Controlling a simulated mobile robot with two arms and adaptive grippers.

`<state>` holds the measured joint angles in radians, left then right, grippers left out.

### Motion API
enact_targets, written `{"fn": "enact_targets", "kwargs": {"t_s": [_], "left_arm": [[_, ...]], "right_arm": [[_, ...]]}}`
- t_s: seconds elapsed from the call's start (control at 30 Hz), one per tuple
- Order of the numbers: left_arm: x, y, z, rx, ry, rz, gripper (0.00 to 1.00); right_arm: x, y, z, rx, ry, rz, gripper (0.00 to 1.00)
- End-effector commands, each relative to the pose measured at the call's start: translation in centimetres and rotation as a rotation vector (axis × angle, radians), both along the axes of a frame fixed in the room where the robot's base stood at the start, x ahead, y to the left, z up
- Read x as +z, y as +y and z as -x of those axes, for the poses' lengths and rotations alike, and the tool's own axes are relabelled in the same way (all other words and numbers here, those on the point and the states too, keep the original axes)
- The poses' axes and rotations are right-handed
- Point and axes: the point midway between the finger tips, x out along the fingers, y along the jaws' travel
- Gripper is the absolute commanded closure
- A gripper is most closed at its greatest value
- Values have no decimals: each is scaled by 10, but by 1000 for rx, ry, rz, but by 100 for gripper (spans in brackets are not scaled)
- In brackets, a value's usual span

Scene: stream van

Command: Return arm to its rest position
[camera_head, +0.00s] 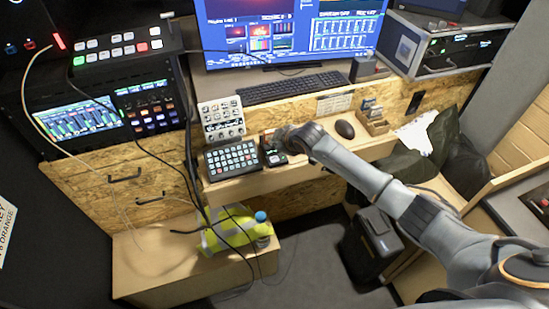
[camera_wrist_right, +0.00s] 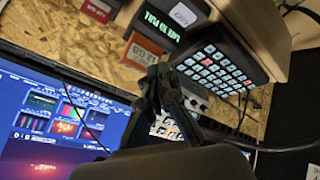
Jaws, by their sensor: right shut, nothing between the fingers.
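My right arm (camera_head: 395,195) comes in from the lower right in the head view and reaches over the wooden desk (camera_head: 240,190). Its gripper (camera_head: 280,150) is over the desk, by a small black device and just right of a button keypad (camera_head: 233,159). In the right wrist view the dark fingers (camera_wrist_right: 153,82) come together with nothing seen between them. From the head view I cannot tell whether the gripper touches the small device. My left gripper is not in view.
A keyboard (camera_head: 292,87) and monitor (camera_head: 290,30) stand behind the gripper. A mouse (camera_head: 344,129) and a small wooden organizer (camera_head: 374,122) are to its right. Cables hang at the desk's left. A black bin (camera_head: 370,245) stands below the arm. Dark cloth (camera_head: 425,150) lies at right.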

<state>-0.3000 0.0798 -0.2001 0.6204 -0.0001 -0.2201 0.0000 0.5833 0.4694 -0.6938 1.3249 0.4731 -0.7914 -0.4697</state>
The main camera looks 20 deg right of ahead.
Motion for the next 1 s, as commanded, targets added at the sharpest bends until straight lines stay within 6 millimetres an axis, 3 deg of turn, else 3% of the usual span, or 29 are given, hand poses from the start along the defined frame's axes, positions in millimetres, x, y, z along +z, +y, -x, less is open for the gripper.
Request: {"fn": "enact_targets", "kwargs": {"t_s": [0.3, 0.43, 0.6, 0.7, 0.9, 1.0], "left_arm": [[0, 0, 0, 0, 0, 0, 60], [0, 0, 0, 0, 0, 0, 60], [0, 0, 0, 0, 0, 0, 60], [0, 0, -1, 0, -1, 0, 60], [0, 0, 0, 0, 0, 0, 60], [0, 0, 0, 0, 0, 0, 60]], "right_arm": [[-1, 2, 2, 1, 4, -3, 100], [-15, 23, 29, 3, 44, -37, 100], [-40, 65, 112, -41, 161, -135, 100], [-45, 76, 167, -112, 236, -192, 100], [-39, 64, 266, -315, 364, -271, 100], [-34, 51, 300, -405, 405, -285, 100]]}}
